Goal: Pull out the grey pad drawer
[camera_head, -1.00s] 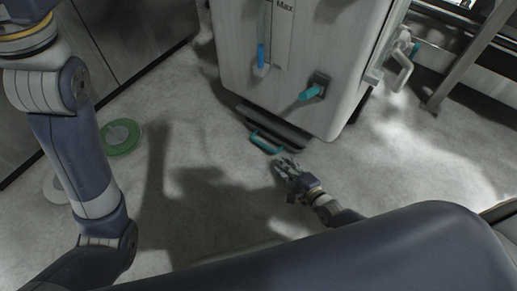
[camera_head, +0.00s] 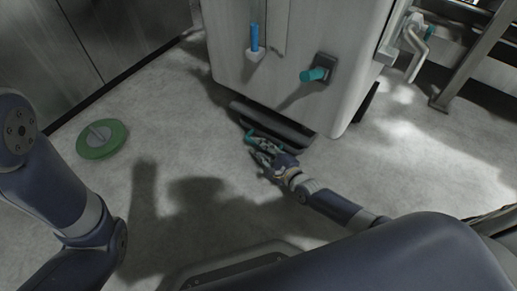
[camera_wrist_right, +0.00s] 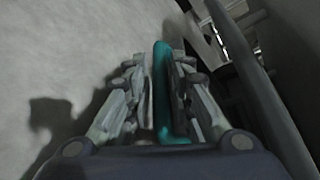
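The grey pad drawer (camera_head: 277,124) is a low dark grey tray front at the foot of the white machine, with a teal handle (camera_head: 251,136). It sits in under the machine. My right gripper (camera_head: 261,147) is low over the floor at this handle. In the right wrist view the teal handle (camera_wrist_right: 162,90) runs lengthwise between the two fingers of my right gripper (camera_wrist_right: 162,85). The fingers look open around it, with a narrow gap on the left side; firm contact does not show. My left arm is at the left edge; its gripper is out of view.
The white machine (camera_head: 285,65) stands above the drawer, with a teal knob (camera_head: 315,74) and a blue-topped part (camera_head: 255,40) on its front. A green disc (camera_head: 101,139) lies on the floor at left. The floor in front of the drawer is clear.

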